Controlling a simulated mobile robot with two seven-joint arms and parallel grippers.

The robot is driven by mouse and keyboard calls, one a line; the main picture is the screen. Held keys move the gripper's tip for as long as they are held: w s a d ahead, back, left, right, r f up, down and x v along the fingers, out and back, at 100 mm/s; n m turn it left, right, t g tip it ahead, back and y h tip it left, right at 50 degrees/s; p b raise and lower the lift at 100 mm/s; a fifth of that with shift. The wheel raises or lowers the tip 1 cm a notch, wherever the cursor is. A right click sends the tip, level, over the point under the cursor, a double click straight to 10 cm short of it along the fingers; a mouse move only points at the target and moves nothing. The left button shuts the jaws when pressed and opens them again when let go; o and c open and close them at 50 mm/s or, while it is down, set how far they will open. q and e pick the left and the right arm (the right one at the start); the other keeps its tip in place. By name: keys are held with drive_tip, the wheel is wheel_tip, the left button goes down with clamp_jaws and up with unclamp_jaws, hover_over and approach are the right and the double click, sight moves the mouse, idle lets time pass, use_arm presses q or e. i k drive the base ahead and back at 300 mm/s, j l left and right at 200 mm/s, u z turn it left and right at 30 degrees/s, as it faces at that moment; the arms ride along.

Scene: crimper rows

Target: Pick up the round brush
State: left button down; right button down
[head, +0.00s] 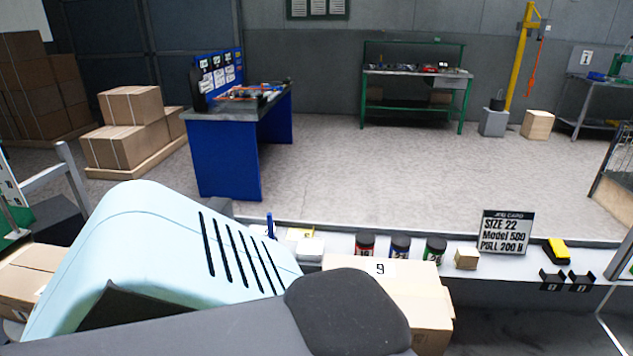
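I cannot make out a round brush in the head view. A thin blue upright object (270,226) stands at the left end of the bench shelf, too small to identify. Neither of my grippers shows. A large dark grey shape crosses the bottom centre and hides what is behind it. A light blue slotted housing (150,240) fills the lower left and covers part of the bench.
The shelf holds a red-labelled jar (365,245), a blue-labelled jar (400,247), a green-labelled jar (434,249), a small wooden block (466,259), a job card (505,232) and a yellow tool (557,251). A carton (430,300) marked 9 sits in front. Open floor lies beyond.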

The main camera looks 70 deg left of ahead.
sight(269, 215)
drive_tip(key=u, duration=2.45)
